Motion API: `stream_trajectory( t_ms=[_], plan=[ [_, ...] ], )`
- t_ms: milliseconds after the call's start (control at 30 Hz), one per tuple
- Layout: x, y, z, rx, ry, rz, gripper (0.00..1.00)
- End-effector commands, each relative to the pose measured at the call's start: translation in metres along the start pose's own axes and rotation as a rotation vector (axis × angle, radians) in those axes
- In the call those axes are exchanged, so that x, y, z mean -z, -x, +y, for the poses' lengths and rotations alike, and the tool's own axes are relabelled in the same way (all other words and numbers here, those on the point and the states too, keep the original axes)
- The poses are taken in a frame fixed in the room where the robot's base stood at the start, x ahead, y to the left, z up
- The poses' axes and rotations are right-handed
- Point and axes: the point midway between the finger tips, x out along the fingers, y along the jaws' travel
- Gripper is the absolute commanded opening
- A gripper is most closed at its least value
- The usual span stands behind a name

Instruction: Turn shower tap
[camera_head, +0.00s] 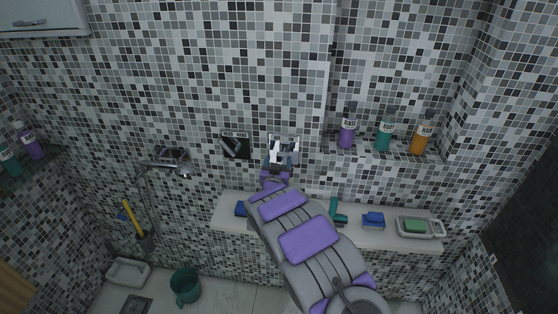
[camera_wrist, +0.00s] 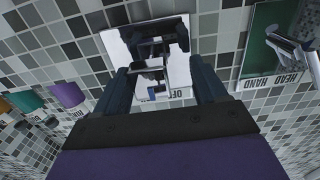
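A tap on a white wall plate marked "OFF" (camera_wrist: 178,94) has a dark and metal handle (camera_wrist: 152,68). In the head view the white plate (camera_head: 284,140) is partly hidden behind my gripper. My gripper (camera_head: 281,158) is at this plate. In the wrist view my gripper (camera_wrist: 162,75) is open, with one dark finger on each side of the handle. I cannot tell whether either finger touches it. A second, dark plate marked "HEAD HAND" (camera_wrist: 272,45) with a metal lever is beside it; it also shows in the head view (camera_head: 235,146).
Purple (camera_head: 347,131), teal (camera_head: 384,136) and orange (camera_head: 420,138) bottles stand on a wall shelf to the right. A lower ledge (camera_head: 300,233) holds a soap dish (camera_head: 433,228) and small items. A hand shower (camera_head: 165,164) hangs at left. A green bucket (camera_head: 185,286) is below.

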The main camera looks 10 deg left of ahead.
Motion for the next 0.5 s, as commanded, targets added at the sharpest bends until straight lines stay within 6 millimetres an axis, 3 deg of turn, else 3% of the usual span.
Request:
stream_trajectory(
  t_ms=[167,500],
  plan=[
    [0.0058,-0.0149,0.0058,-0.005,-0.005,0.012,0.70],
    [0.0049,-0.0142,-0.0012,-0.004,0.001,0.011,0.70]
  ],
)
